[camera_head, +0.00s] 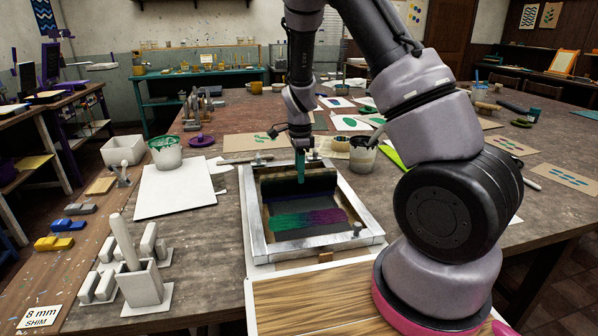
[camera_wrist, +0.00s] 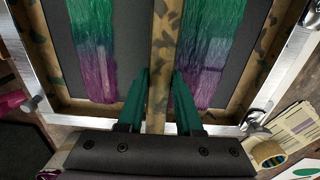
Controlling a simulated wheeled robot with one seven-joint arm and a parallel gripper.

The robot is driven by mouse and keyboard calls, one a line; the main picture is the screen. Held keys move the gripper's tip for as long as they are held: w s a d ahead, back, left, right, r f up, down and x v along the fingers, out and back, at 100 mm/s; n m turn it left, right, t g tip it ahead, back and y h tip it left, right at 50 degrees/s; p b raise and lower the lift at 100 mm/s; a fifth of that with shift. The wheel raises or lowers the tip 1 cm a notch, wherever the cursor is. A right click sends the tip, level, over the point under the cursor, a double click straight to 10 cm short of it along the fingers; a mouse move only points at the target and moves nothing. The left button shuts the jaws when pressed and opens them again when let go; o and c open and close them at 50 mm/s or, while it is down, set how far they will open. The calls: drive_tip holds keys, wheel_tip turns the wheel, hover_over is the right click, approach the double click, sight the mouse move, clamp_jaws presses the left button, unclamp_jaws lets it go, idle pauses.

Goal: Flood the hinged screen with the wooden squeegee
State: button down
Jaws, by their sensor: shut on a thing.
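The screen lies inside a metal frame (camera_head: 256,238) on the table. The wooden squeegee (camera_wrist: 165,35) is a paint-stained bar between my teal fingers in the wrist view. In the head view the squeegee (camera_head: 322,184) stands as a dark board across the back half of the screen. My gripper (camera_head: 300,178) points down and is shut on it; the fingers also show in the wrist view (camera_wrist: 160,78). Green-to-purple ink (camera_head: 300,219) lies on the mesh on the near side. The wrist view shows ink bands on both sides of the bar. The squeegee's lower edge is hidden, so contact with the mesh is unclear.
A white board (camera_head: 175,190) and a paint bucket (camera_head: 165,152) are left of the frame. A wooden board (camera_head: 310,298) lies in front. My arm hides part of the right side.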

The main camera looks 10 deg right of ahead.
drive_tip(key=shift+s, duration=1.3)
drive_tip(key=shift+s, duration=0.1)
drive_tip(key=shift+s, duration=1.5)
drive_tip(key=shift+s, duration=0.1)
drive_tip(key=shift+s, duration=0.35)
drive_tip(key=shift+s, duration=0.1)
drive_tip(key=shift+s, duration=0.65)
drive_tip(key=shift+s, duration=0.1)
drive_tip(key=shift+s, duration=0.3)
